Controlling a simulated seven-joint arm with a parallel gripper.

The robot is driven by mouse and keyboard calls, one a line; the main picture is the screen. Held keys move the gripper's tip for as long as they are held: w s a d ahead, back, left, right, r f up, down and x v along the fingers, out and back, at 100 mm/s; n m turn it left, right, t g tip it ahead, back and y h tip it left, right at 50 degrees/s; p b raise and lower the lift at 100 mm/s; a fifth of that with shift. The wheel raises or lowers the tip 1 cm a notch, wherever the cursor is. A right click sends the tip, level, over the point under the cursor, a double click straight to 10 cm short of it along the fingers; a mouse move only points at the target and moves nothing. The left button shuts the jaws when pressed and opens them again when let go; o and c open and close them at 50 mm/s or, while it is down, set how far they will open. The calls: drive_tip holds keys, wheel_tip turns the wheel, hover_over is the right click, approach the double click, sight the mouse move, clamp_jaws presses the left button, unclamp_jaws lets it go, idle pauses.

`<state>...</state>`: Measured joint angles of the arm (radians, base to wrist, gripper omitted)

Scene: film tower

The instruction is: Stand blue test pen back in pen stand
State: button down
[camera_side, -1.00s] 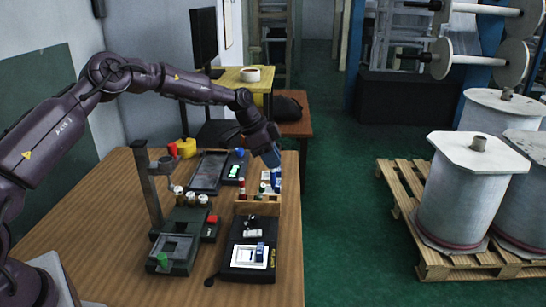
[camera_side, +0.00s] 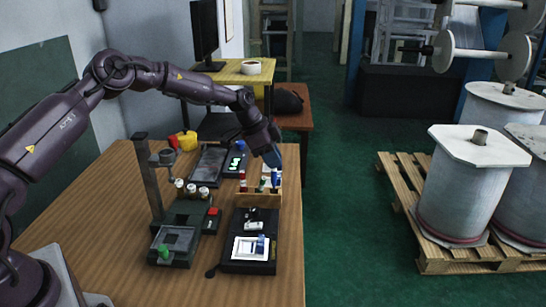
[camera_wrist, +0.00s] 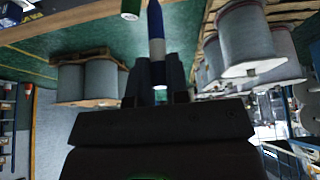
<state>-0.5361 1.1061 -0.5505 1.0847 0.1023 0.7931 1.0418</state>
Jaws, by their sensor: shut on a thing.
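The blue test pen (camera_side: 275,179) is held upright or nearly so in my gripper (camera_side: 273,163), over the right end of the wooden pen stand (camera_side: 259,201). In the wrist view the blue pen (camera_wrist: 156,27) sits between my two fingers, with a pale band near them. The pen's lower end is at the stand's right side. I cannot tell whether it is inside a hole or just above. A red pen (camera_side: 242,181) stands at the left of the stand and a green pen (camera_side: 262,184) nearer the middle. The green pen's end also shows in the wrist view (camera_wrist: 130,9).
A black tray (camera_side: 234,258) with a white frame lies in front of the stand. A dark green device with a post (camera_side: 150,185) stands to the left. Dark pads (camera_side: 208,166) lie behind. The table's right edge is close to the stand.

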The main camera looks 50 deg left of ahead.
sight(273, 182)
drive_tip(key=shift+f, duration=0.3)
drive_tip(key=shift+f, duration=0.45)
drive_tip(key=shift+f, duration=0.35)
idle(0.6)
drive_tip(key=shift+f, duration=0.7)
drive_tip(key=shift+c, duration=2.4)
unclamp_jaws()
